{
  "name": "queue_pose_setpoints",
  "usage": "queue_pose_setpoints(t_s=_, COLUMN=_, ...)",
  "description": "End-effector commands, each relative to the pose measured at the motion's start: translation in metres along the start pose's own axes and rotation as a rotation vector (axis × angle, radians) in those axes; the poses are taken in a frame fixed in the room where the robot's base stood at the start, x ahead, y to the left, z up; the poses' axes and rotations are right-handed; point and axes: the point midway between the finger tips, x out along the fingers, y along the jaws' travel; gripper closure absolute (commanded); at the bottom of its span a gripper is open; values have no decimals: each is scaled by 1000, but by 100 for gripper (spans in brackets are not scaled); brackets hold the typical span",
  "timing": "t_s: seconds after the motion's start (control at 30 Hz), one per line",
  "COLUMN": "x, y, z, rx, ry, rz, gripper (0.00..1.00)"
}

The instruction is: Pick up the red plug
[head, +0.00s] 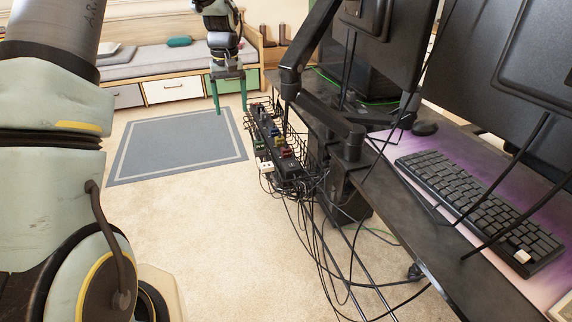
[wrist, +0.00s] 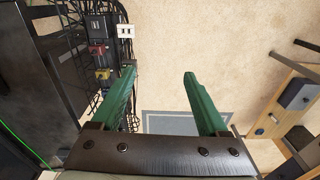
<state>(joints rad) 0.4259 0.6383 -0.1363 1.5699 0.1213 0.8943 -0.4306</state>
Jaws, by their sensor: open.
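The red plug (wrist: 97,50) sits in a black power strip, between a black adapter and a yellow plug, in the wrist view. In the head view the red plug (head: 285,153) is small, near the front end of the strip (head: 270,141). My gripper (head: 230,110) is open and empty, with its green fingers pointing down left of the strip's far end. In the wrist view my gripper (wrist: 159,73) has bare floor between its fingers. The plug lies left of both fingers and apart from them.
A black wire tray (head: 250,122) holds the strip beside the desk (head: 408,217). Several cables (head: 322,228) hang below it. A white plug (wrist: 125,31) and a black adapter (wrist: 97,27) sit near the red plug. Monitors overhang the desk.

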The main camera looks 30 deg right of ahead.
Motion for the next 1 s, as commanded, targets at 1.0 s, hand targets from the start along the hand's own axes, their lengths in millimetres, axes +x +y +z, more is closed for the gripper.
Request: queue_pose_setpoints(t_s=1.0, x=161, y=169, z=-39, rx=-55, ry=-49, rz=-5, gripper=22)
